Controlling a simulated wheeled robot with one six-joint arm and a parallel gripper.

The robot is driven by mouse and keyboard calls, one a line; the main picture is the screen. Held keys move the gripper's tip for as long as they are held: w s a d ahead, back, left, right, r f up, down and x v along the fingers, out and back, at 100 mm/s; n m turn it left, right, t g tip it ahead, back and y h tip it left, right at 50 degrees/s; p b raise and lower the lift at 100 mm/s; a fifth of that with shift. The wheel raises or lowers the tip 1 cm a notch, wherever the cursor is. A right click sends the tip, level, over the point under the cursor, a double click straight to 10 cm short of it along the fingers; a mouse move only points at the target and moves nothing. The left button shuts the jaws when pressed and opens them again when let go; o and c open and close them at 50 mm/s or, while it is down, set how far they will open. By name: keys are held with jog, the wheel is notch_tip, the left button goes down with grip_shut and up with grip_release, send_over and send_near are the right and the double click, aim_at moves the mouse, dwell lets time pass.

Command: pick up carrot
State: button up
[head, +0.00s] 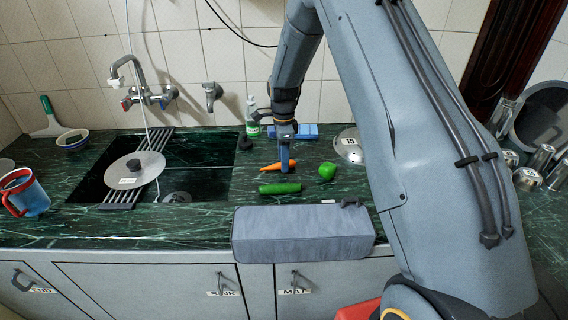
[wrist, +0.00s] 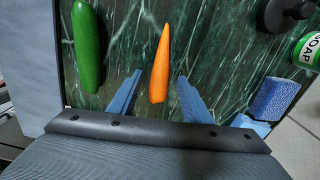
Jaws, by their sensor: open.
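The orange carrot (head: 277,167) lies on the dark green marble counter, just behind the green cucumber in the head view. In the wrist view the carrot (wrist: 160,65) points its thick end toward my gripper. My gripper (head: 286,165) is right at the carrot in the head view and hides part of it. In the wrist view my gripper (wrist: 156,88) is open, with one blue finger on each side of the carrot's thick end and a gap on both sides. Nothing is held.
A cucumber (head: 280,188) lies in front of the carrot and a green pepper (head: 327,170) to its right. A soap bottle (head: 252,116) and blue sponge (head: 306,131) are behind. A grey box-like roll (head: 303,233) lies at the front edge. The sink (head: 205,152) is left.

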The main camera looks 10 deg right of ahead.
jog(key=shift+f, duration=0.45)
